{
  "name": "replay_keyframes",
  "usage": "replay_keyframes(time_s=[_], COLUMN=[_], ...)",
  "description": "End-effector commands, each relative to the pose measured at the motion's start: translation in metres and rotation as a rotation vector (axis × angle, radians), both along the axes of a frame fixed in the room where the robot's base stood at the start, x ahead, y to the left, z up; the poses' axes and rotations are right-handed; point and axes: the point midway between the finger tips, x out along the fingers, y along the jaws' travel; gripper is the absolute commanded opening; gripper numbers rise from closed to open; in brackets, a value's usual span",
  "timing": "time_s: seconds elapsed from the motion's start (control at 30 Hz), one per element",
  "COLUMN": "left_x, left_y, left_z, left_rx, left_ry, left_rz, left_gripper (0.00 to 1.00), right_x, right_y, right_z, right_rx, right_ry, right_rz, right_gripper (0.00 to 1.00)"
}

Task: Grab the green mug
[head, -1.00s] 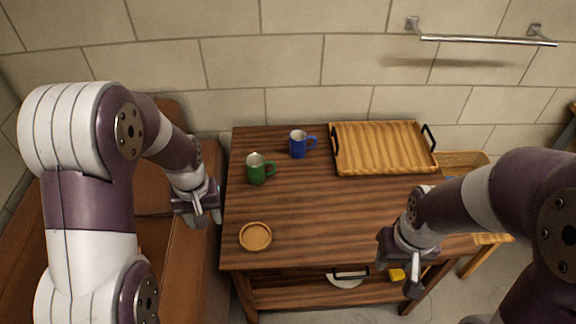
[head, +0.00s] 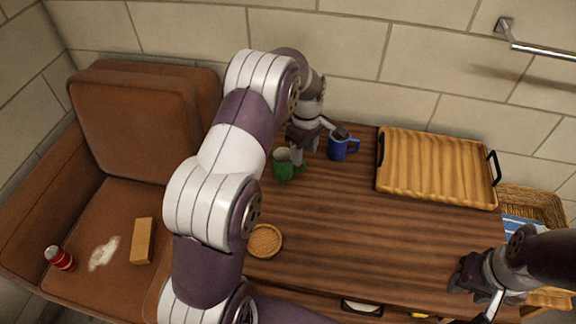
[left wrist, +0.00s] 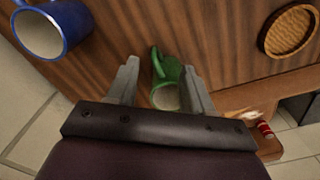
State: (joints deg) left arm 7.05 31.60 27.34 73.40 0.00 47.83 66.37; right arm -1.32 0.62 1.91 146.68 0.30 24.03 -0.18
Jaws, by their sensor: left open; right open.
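The green mug (head: 282,166) stands upright on the wooden table, its handle to the right in the head view. My left gripper (head: 318,146) is open above the table, by the handle side of the green mug and close to the blue mug (head: 338,148). In the left wrist view, the green mug (left wrist: 166,88) shows between the two open fingers (left wrist: 160,80), with its handle toward the camera's far side. I cannot tell if a finger touches it. My right gripper (head: 475,296) is open and empty near the table's front right.
A round coaster (head: 264,241) lies at the table's front left. A wooden tray (head: 436,170) with black handles is at the back right, beside a wicker basket (head: 535,203). A brown sofa (head: 135,115) with a red can (head: 60,258) and box stands left. The table's middle is clear.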

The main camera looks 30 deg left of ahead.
Motion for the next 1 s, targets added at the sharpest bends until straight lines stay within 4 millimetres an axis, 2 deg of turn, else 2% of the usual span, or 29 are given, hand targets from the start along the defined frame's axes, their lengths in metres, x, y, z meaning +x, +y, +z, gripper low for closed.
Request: replay_keyframes(time_s=[0.1,0.27,0.5,0.7,0.77,0.8,0.87,1.0], left_x=[0.0,0.002,0.005,0.005,0.005,0.005,0.005,0.005], left_y=[0.0,0.0,0.001,0.001,0.001,0.001,0.001,0.001], left_z=[-0.019,-0.033,-0.074,-0.076,-0.076,-0.076,-0.076,-0.075], left_rx=[0.0,0.001,-0.001,0.0,0.0,0.0,0.0,0.0], left_ry=[-0.001,-0.001,-0.002,-0.004,-0.004,-0.004,-0.004,-0.004], left_rz=[-0.001,-0.002,-0.003,-0.003,-0.003,-0.003,-0.003,-0.003], left_gripper=[0.51,0.51,0.51,0.51,0.35,0.22,0.02,0.0], right_x=[0.0,0.0,0.0,0.0,0.0,0.0,0.0,0.0], right_y=[0.0,0.0,0.0,0.0,0.0,0.0,0.0,0.0], right_z=[-0.003,-0.005,-0.011,-0.01,-0.01,-0.01,-0.01,-0.01], right_rx=[0.0,0.0,0.0,0.0,0.0,0.0,0.0,0.0], right_ry=[0.0,0.0,0.0,0.0,0.0,0.0,0.0,0.0], right_rz=[0.0,0.0,0.0,0.0,0.0,0.0,0.0,0.0], right_gripper=[0.43,0.43,0.43,0.43,0.43,0.43,0.43,0.43])
